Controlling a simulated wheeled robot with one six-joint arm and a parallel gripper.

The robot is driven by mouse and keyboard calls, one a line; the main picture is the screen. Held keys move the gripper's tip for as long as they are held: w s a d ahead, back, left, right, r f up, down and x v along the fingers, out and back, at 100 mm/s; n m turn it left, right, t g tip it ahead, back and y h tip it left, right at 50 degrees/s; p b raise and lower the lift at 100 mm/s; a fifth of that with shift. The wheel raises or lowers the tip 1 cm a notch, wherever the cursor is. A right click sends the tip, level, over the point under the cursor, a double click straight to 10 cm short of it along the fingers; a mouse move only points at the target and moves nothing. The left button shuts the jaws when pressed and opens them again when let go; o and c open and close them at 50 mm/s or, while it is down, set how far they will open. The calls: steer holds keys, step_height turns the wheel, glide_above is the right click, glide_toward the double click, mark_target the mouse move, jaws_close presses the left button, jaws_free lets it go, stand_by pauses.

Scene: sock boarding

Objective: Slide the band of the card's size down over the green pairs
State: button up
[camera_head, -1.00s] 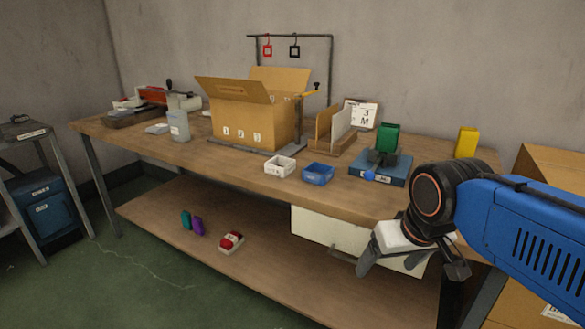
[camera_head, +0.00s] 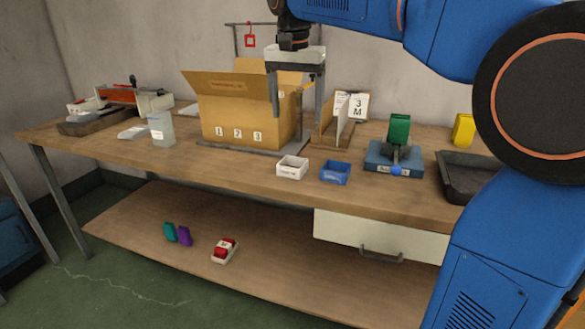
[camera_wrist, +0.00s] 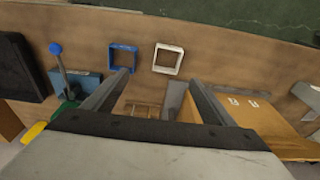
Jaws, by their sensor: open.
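The card (camera_head: 358,106), reading "3 M", stands behind a wooden divider holder. The green block of socks (camera_head: 399,127) stands upright on a blue base (camera_head: 378,165) with a lever and blue knob; its green also shows in the wrist view (camera_wrist: 66,109). A white square piece (camera_head: 292,172) and a blue square piece (camera_head: 335,175), both labelled, sit near the table's front edge. From above the white one (camera_wrist: 168,47) and blue one (camera_wrist: 123,46) look like square frames. My gripper (camera_head: 296,112) is open and empty, pointing down above the table by the carton.
An open carton (camera_head: 232,110) stands behind the gripper. A wooden divider holder (camera_head: 325,135) is beside it. A dark tray (camera_head: 452,190) and yellow block (camera_head: 463,128) are at right. A red frame (camera_head: 249,41) hangs from a rack. The front table strip is mostly clear.

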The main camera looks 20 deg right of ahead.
steer(key=w, duration=0.2)
glide_toward(292, 160)
steer(key=s+f, duration=0.2)
steer(key=s, duration=0.1)
steer(key=shift+d+f, duration=0.1)
steer(key=shift+f, duration=0.2)
steer(key=shift+w+f, duration=0.15)
steer(key=shift+f, duration=1.2)
steer(key=shift+w+f, duration=0.2)
steer(key=shift+f, duration=1.2)
steer(key=c, duration=1.1)
